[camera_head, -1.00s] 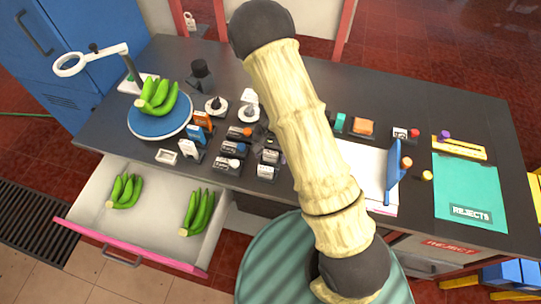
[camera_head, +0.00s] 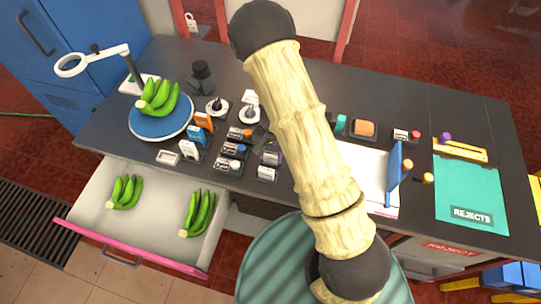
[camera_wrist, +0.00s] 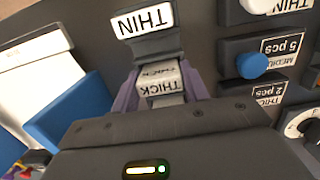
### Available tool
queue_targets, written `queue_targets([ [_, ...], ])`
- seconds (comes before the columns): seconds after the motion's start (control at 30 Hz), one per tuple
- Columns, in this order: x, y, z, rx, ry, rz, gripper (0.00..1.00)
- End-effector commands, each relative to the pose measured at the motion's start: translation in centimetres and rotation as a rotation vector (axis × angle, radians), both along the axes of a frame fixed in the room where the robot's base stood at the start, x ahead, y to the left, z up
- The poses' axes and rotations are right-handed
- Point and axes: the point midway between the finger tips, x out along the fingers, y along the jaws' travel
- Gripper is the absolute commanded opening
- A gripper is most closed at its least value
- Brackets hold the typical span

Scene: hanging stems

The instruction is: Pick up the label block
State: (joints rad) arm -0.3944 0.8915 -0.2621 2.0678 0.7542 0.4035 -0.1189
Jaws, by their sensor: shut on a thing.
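A small block with a white face lettered THICK (camera_wrist: 162,84) sits between the two purple fingers of my gripper (camera_wrist: 160,94) in the wrist view. The fingers are shut on its sides. Its lower part is hidden by the gripper body, and I cannot tell whether it is clear of the table. Just beyond it is a dark block with a white THIN label (camera_wrist: 143,21). In the head view my pale arm covers most of the gripper and the held block.
Other labelled blocks (camera_head: 233,149) stand in rows on the dark table (camera_head: 400,105). A drawer (camera_head: 150,225) with bananas is open in front. A blue plate (camera_head: 145,128) with bananas is at left. A blue upright panel (camera_head: 394,174) and a teal REJECTS sheet (camera_head: 468,185) are at right.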

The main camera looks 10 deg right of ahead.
Motion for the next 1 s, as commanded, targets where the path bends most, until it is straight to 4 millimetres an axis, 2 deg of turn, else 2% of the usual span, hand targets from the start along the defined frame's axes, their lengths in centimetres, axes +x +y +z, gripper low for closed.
queue_targets([
  [0.23,0.1,0.1,2.2,0.001,-0.004,0.003,0.25],
  [0.63,0.1,0.1,9.0,0.001,-0.004,0.003,0.25],
  [0.8,0.0,0.0,9.9,-0.001,-0.002,0.001,0.25],
  [1.0,0.0,0.0,10.0,-0.001,-0.001,0.001,0.25],
])
